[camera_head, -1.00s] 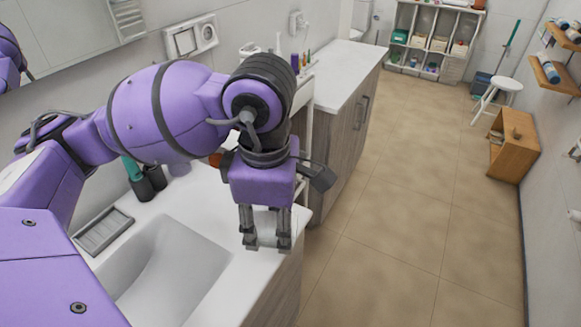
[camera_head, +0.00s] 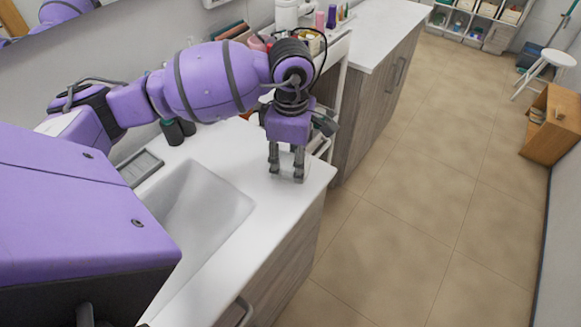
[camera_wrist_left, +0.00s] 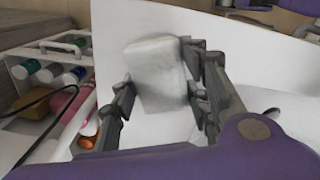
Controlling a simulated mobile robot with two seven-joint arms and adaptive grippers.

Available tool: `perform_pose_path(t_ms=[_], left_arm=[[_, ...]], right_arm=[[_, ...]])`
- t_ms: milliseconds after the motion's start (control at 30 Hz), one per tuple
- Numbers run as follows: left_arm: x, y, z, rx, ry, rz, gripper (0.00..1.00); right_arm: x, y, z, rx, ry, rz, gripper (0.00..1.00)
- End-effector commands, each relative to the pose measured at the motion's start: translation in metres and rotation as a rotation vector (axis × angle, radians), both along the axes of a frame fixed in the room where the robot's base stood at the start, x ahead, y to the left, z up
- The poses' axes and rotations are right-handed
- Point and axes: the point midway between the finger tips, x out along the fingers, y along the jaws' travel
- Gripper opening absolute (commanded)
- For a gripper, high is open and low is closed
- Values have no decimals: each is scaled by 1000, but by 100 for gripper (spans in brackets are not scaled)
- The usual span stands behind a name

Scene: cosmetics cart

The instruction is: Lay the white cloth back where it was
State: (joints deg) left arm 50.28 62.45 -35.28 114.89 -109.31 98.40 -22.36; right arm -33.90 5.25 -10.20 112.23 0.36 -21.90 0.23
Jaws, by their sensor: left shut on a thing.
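My left gripper (camera_head: 286,172) points down over the white counter (camera_head: 237,148), close to its right end, beside the sink. It is shut on the white cloth, a pale folded block that shows clearly between the fingers in the left wrist view (camera_wrist_left: 157,72). In the head view the cloth is mostly hidden behind the fingers and blends with the white counter. I cannot tell whether it touches the counter. My right gripper is not in view.
The sink basin (camera_head: 200,215) lies to the left of the gripper, with a grey soap tray (camera_head: 140,166) behind it. The cosmetics cart (camera_head: 335,68) stands just beyond the counter's end, with bottles and tubes on top. Open floor (camera_head: 420,200) is to the right.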

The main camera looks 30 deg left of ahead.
Motion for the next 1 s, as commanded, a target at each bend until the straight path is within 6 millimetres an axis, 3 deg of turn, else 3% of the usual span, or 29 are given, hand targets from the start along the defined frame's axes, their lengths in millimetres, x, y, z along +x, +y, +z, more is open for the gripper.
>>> perform_pose_path(t_ms=[267,600,633,767,1000], left_arm=[[5,3,-35,1,1,2,17],[5,3,-40,1,-1,0,17],[5,3,-40,1,0,0,44],[5,3,-39,1,-1,1,61],[5,3,-39,1,-1,1,62]], right_arm=[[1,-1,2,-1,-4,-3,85],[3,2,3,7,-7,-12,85],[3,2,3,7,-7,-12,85],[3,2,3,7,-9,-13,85],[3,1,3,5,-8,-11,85]])
